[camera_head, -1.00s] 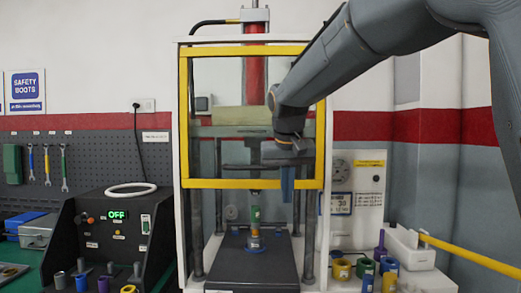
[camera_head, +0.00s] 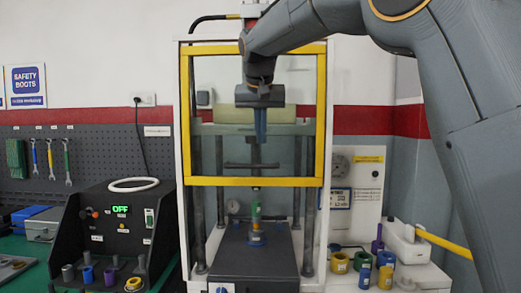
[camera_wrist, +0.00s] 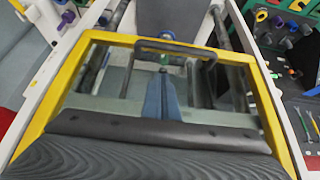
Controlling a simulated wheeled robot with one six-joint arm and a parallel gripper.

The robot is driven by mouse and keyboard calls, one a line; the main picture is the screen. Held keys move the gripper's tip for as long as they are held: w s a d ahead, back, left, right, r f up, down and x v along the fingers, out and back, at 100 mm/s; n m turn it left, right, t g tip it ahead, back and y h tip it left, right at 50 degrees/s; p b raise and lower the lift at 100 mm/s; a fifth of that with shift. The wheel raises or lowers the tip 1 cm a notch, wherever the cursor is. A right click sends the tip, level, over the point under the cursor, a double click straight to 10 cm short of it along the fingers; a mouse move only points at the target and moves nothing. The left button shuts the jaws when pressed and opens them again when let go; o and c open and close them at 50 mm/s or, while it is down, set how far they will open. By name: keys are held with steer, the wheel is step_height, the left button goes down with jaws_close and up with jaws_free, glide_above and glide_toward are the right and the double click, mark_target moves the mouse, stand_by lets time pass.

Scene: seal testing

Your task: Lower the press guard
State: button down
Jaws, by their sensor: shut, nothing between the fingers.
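The press guard is a clear panel in a yellow frame (camera_head: 218,181) on the front of the white press. Its lower bar stands well above the dark press base, with an open gap below. In the wrist view the yellow frame (camera_wrist: 55,95) surrounds most of the picture, and a dark handle (camera_wrist: 178,45) shows by its lower bar. My gripper (camera_head: 261,135) is in front of the panel, above the lower bar. Its blue fingers (camera_wrist: 163,95) are together, with nothing between them, and point toward the handle. I cannot tell whether they touch anything.
A green and blue part (camera_head: 256,222) stands on the dark base (camera_head: 252,262) under the guard. A control box (camera_head: 120,235) reading OFF is at left. Several coloured rings (camera_head: 385,277) and a yellow bar (camera_head: 445,243) are at right.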

steer(key=shift+w+f+p, duration=0.15)
steer(key=shift+f+p, duration=0.3)
steer(key=shift+f, duration=1)
steer(key=shift+w+f+p, duration=0.1)
steer(key=shift+f+p, duration=0.35)
steer(key=shift+f, duration=1)
